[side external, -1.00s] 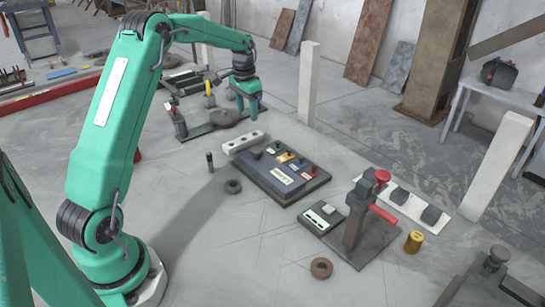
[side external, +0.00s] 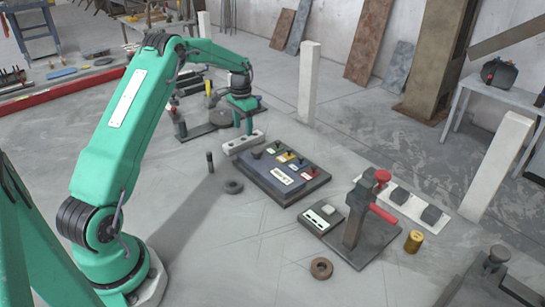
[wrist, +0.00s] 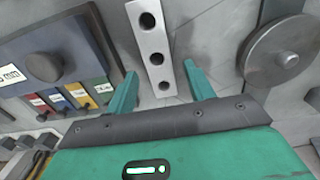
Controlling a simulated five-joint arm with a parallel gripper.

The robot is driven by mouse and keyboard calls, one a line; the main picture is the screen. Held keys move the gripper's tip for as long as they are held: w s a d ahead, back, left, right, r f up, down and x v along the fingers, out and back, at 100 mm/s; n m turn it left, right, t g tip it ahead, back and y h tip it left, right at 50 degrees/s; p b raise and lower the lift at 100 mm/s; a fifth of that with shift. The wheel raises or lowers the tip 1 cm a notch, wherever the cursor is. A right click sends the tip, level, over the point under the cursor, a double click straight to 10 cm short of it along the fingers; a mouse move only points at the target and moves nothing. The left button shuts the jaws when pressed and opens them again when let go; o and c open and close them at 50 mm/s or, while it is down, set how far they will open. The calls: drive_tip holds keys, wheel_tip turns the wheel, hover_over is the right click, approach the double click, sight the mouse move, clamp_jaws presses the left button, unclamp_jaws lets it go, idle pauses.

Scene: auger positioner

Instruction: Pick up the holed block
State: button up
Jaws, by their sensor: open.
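The holed block (side external: 232,147) is a pale, long bar with a row of round holes in its top. It lies on the floor beside the dark control panel's far left end. In the wrist view the holed block (wrist: 151,40) runs up the picture, with its near end between my fingers. My gripper (side external: 243,125) is green, points down and is at the block in the side view. In the wrist view my gripper (wrist: 160,70) is open, one finger on each side of the block, with nothing gripped. The fingertips' exact height over the block is unclear.
The control panel (side external: 262,174) with coloured labels and knobs stands close to the block. A dark base with a round disc (wrist: 286,50) is on the other side. A short dark peg (side external: 210,162) and a dark ring (side external: 233,187) lie nearer on open floor.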

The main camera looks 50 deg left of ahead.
sight(244, 137)
drive_tip(key=shift+f, duration=2.65)
clamp_jaws()
drive_tip(key=shift+w+a+r, duration=0.1)
drive_tip(key=shift+r, duration=0.1)
